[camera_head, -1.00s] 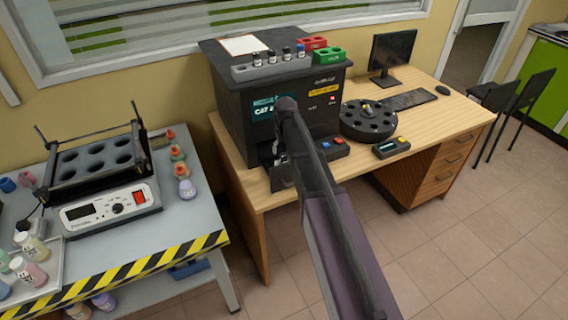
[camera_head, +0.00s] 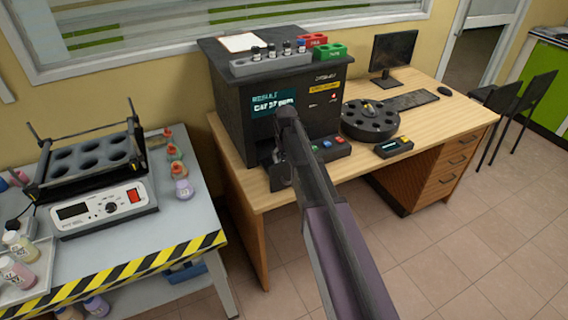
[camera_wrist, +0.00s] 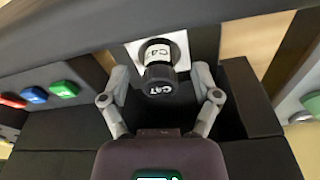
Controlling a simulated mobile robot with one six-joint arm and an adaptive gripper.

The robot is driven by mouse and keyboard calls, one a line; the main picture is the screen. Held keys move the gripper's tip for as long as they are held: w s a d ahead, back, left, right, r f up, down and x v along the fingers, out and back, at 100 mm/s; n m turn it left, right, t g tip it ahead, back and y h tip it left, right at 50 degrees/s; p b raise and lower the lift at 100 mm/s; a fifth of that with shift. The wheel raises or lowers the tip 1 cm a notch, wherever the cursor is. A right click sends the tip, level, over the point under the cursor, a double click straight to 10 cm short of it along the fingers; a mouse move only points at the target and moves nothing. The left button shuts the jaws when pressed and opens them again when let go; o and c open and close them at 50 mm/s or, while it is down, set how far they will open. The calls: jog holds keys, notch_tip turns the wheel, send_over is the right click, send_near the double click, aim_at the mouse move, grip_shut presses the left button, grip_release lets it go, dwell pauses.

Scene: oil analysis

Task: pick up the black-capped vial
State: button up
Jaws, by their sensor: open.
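The black-capped vial (camera_wrist: 158,80) stands in a pale square holder at the front of the dark analyzer (camera_head: 232,118). Its cap and label both carry letters that look like C4T. In the wrist view my gripper (camera_wrist: 161,73) is open, with one finger on each side of the vial. Gaps show between both fingers and the cap. In the head view my gripper (camera_head: 281,174) is low at the analyzer's front, and my arm hides the vial there.
A grey rack (camera_head: 270,65) with several dark-capped vials stands on the analyzer, beside red (camera_head: 313,40) and green (camera_head: 331,51) blocks. Dark walls flank the vial's bay. A black carousel (camera_head: 368,124) and small device (camera_head: 394,147) sit to the right.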

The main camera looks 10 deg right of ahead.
aim_at(284, 154)
dwell(0.4)
grip_shut()
jog(key=shift+r, duration=0.15)
notch_tip(284, 154, up, 10)
jog(key=p, duration=1)
dwell(0.8)
